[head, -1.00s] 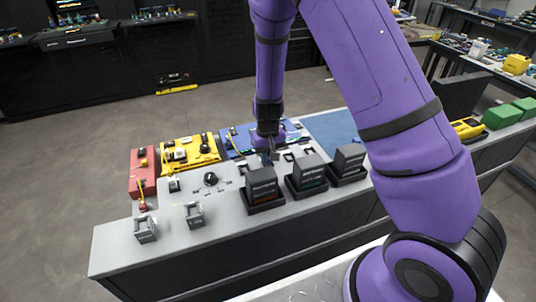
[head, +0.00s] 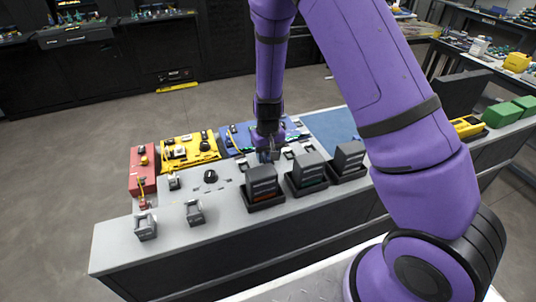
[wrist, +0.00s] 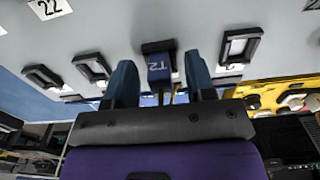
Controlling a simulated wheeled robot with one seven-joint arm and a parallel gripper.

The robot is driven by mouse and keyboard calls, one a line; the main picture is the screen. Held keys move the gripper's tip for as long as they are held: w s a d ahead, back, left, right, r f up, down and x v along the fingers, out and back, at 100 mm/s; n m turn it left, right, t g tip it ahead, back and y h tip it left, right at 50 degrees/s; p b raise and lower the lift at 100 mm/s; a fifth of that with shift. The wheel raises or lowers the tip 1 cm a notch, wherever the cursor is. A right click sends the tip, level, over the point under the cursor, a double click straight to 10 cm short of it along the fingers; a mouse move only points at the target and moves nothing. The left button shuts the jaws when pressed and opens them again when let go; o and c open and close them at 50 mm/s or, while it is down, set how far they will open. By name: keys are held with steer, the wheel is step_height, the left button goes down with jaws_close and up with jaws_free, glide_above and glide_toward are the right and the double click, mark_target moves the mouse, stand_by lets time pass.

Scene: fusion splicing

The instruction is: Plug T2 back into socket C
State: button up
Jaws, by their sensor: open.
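The blue plug T2 (wrist: 159,68) sits at a dark socket frame (wrist: 158,46) on the grey panel in the wrist view. Its label reads T2 and thin yellow leads show below it. My gripper (wrist: 160,80) is open, with one finger on each side of T2 and small gaps visible between. In the head view my gripper (head: 268,150) is low over the grey bench, behind the dark boxes. I cannot read which socket letter T2 is at, nor how deep it sits.
Empty dark socket frames (wrist: 92,68) and (wrist: 240,46) flank T2 on the panel. In the head view, several dark boxes (head: 262,183) stand in front of my gripper. A yellow module (head: 190,152), a red module (head: 143,170) and a blue module (head: 240,140) lie nearby.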

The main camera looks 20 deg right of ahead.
step_height(320, 180, up, 11)
steer(key=shift+f, duration=0.15)
stand_by(0.4)
steer(key=s+d+r+t+y, duration=0.15)
steer(key=s+r, duration=0.35)
steer(key=r, duration=0.7)
steer(key=s+d+r+t, duration=0.2)
steer(key=s+r, duration=0.6)
steer(key=s, duration=0.4)
steer(key=s+d+r+t+h, duration=0.1)
steer(key=s+d+r, duration=0.2)
steer(key=s+r, duration=0.5)
steer(key=s, duration=0.4)
steer(key=shift+d+t, duration=0.2)
steer(key=shift+t, duration=0.15)
steer(key=shift+h, duration=0.25)
